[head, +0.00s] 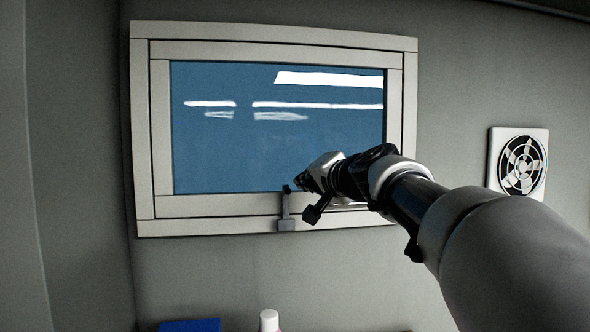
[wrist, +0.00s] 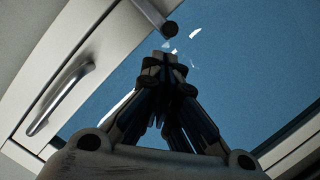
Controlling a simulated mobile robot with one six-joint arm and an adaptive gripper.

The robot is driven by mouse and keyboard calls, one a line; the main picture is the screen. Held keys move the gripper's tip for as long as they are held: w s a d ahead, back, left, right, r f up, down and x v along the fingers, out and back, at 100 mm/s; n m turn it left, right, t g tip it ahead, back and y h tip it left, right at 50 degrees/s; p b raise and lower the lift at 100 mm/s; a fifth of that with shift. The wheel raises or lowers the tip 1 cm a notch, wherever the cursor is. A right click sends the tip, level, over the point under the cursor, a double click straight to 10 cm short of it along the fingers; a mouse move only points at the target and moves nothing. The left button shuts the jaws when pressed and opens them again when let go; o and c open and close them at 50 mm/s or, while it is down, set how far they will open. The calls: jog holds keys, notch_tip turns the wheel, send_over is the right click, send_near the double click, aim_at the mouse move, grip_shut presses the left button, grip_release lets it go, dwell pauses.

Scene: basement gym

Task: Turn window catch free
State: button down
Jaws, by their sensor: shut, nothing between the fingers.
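The window (head: 160,120) has a pale frame and a blue pane. Its catch (head: 286,212) is a grey lever on the bottom rail, standing upright with a dark knob at its top end. The catch also shows at the top of the wrist view (wrist: 152,13), its dark round knob near the fingertips. My gripper (head: 301,183) is shut and empty, just right of the knob in the head view. In the wrist view my gripper (wrist: 164,64) points towards the knob, with a small gap showing between them. Whether they touch in depth is hard to tell.
A metal pull handle (wrist: 60,98) is on the window frame, mostly hidden behind my arm in the head view. A white vent fan (head: 519,161) is on the wall at right. A blue object (head: 190,325) and a white-capped bottle (head: 268,320) are below the window.

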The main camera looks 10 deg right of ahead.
jog(key=shift+a+f, duration=0.3)
jog(key=shift+a, duration=0.05)
jog(key=shift+s, duration=0.1)
jog(key=shift+a+r+n+p, duration=0.3)
jog(key=shift+a+n, duration=0.2)
jog(key=shift+n, duration=0.1)
